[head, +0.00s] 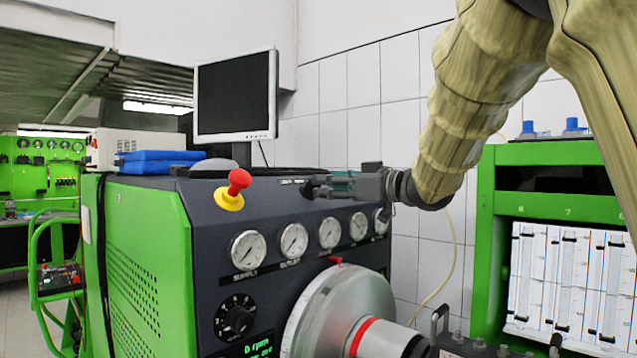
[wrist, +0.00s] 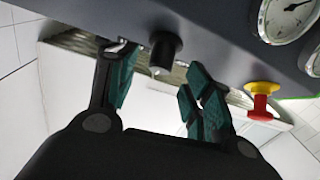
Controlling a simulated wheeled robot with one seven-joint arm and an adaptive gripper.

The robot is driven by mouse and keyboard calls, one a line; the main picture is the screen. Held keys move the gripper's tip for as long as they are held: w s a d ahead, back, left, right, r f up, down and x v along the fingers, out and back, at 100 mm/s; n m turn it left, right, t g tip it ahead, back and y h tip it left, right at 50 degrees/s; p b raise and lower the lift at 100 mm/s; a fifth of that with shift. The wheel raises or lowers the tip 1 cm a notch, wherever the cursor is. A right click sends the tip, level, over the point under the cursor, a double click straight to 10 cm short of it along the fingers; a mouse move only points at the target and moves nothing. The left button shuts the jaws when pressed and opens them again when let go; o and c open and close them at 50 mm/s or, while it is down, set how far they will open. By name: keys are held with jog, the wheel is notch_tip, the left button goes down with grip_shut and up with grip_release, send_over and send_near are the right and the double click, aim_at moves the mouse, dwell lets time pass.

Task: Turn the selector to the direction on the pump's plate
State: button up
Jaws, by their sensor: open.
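My gripper (head: 318,187) is open at the top edge of the dark front panel, above the gauges. In the wrist view my gripper (wrist: 160,82) has its teal-padded fingers apart, one on each side of a small dark knob (wrist: 165,48) with a pale tip. This knob looks like the selector. It sits between the fingers with gaps visible, and I cannot tell its pointing direction. A round silver housing with a red ring (head: 345,310) juts from the bench and may be the pump. I cannot make out its plate.
A red emergency button on a yellow base (head: 236,190) stands left of my gripper; it also shows in the wrist view (wrist: 261,100). Several gauges (head: 293,241) line the panel below. A black dial (head: 236,317) is lower left. A monitor (head: 236,97) stands behind.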

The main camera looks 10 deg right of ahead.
aim_at(313, 186)
jog(key=shift+x, duration=1.75)
jog(key=c, duration=1)
jog(key=shift+p, duration=0.3)
